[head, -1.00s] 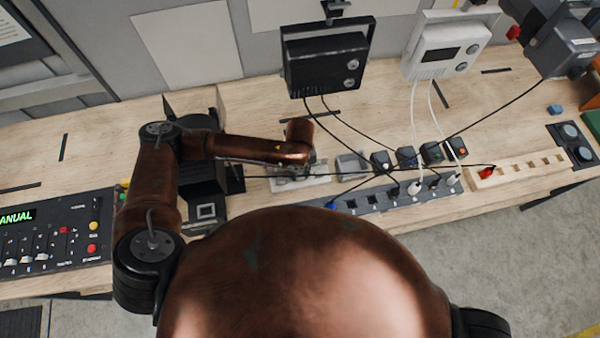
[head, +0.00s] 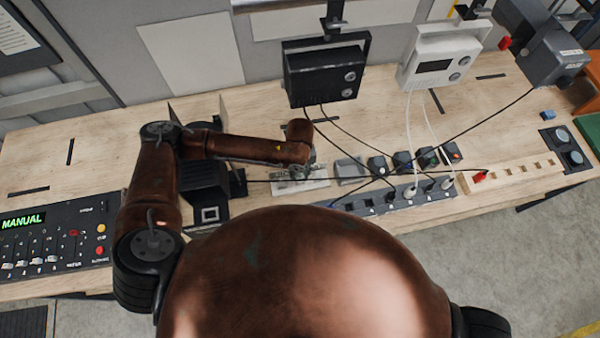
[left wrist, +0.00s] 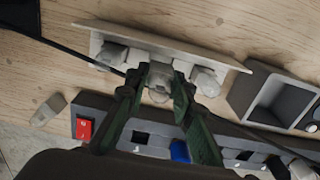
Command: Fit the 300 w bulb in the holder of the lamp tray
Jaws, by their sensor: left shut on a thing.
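The pale lamp tray (head: 312,184) lies on the bench beneath my left gripper (head: 308,166). The left wrist view shows the tray (left wrist: 228,64) with a pale block near each end. My left gripper (left wrist: 160,82) has its green fingers on either side of a pale, glassy piece (left wrist: 159,74), which I take for the bulb. It is shut on this piece over the middle of the tray. The fingers hide part of the piece, and its marking cannot be read. I cannot tell whether it sits in the holder. My right gripper is not in view.
A socket strip (head: 408,198) with plugs and cables runs along the bench front. A grey open box (left wrist: 268,95) stands right of the tray. A dark cable passes close by the gripper. A small grey piece (left wrist: 48,110) lies on the wood at left.

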